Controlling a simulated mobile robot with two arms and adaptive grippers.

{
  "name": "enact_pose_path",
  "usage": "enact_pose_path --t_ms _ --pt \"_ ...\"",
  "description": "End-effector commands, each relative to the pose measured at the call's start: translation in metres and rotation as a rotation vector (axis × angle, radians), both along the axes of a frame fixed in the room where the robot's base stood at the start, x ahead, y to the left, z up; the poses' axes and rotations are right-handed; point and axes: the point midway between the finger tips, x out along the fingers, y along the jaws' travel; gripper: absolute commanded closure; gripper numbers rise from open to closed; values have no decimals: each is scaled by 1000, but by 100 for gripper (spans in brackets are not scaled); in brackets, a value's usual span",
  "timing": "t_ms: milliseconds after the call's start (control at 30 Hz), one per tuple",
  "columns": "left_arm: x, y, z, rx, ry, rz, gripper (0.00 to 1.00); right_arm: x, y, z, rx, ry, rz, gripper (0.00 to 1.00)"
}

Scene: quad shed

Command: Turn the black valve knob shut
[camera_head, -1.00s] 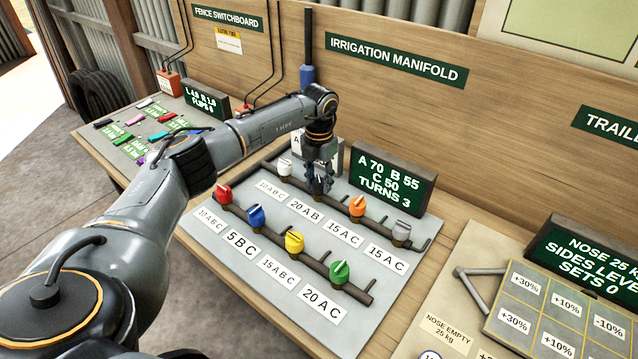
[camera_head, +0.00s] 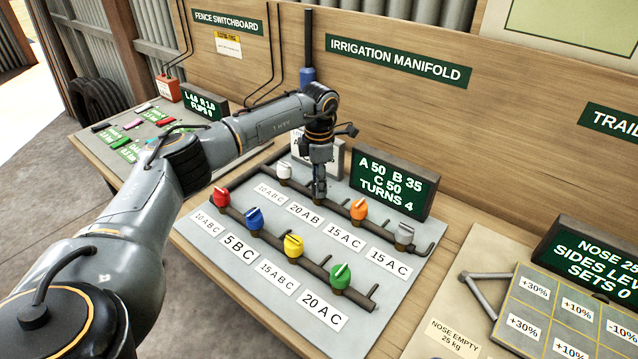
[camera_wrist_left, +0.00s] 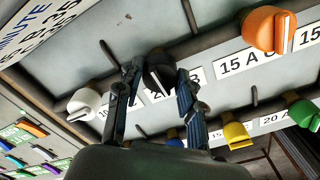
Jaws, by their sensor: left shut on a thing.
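The black valve knob (camera_wrist_left: 159,77) sits on the back pipe of the irrigation manifold, above the "20 A B" label (camera_head: 305,213). My left gripper (camera_head: 319,190) points straight down over it and hides most of it in the head view. In the left wrist view my left gripper (camera_wrist_left: 158,95) has a finger on each side of the knob and is shut on it. The manifold display (camera_head: 392,184) reads A 50, B 35, C 50, TURNS 4. My right gripper is out of view.
On the back pipe stand a white knob (camera_head: 284,172), an orange knob (camera_head: 358,209) and a grey knob (camera_head: 404,234). Red (camera_head: 221,197), blue (camera_head: 254,218), yellow (camera_head: 293,246) and green (camera_head: 340,276) knobs stand on the front pipe.

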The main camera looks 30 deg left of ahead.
Motion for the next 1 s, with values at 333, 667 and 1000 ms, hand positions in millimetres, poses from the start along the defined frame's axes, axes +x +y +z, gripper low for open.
enact_pose_path --t_ms 333,667,1000 --pt "1 0 1 0 -3 -59 94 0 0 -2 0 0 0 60" --pt "1 0 1 0 -3 -60 94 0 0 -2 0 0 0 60" --pt "0 0 0 0 -1 -58 39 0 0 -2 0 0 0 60"
